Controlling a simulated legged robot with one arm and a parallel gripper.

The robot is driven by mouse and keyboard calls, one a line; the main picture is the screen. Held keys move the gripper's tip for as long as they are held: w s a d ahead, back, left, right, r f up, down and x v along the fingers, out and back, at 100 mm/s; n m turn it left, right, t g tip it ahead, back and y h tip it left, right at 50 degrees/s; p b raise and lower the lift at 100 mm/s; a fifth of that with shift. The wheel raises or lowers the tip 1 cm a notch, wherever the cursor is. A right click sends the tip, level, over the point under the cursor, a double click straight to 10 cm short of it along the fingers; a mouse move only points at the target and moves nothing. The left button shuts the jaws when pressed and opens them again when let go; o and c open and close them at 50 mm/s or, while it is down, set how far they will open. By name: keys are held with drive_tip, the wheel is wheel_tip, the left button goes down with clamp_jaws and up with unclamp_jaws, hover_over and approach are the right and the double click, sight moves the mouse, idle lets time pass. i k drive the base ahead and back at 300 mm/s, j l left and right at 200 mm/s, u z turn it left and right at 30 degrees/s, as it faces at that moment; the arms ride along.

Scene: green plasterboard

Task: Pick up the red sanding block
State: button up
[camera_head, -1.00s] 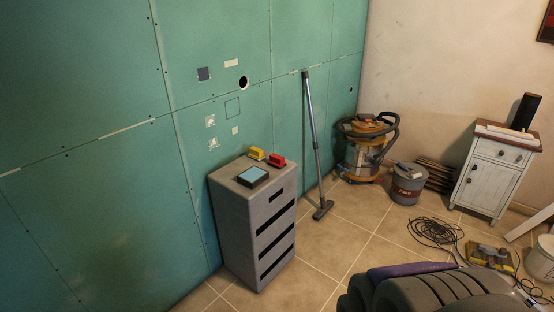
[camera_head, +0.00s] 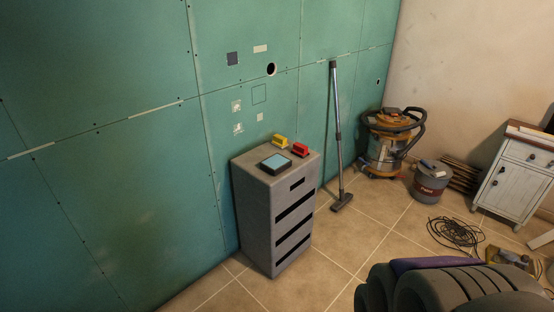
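The red sanding block (camera_head: 300,149) sits on top of the grey cabinet (camera_head: 263,222), near its right edge. A yellow block (camera_head: 280,141) stands just behind and left of it. A dark-framed device with a light blue face (camera_head: 276,163) lies in front of them on the same top. Part of my arm shows at the bottom right. My gripper is not visible in this view, so its opening cannot be seen.
A vacuum pole (camera_head: 338,140) leans on the green wall right of the cabinet. A shop vacuum (camera_head: 389,143), a paint bucket (camera_head: 431,182), a coiled cable (camera_head: 455,233) and a white cabinet (camera_head: 514,180) stand further right. Tiled floor before the grey cabinet is clear.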

sight(300, 150)
drive_tip(key=i, duration=2.5)
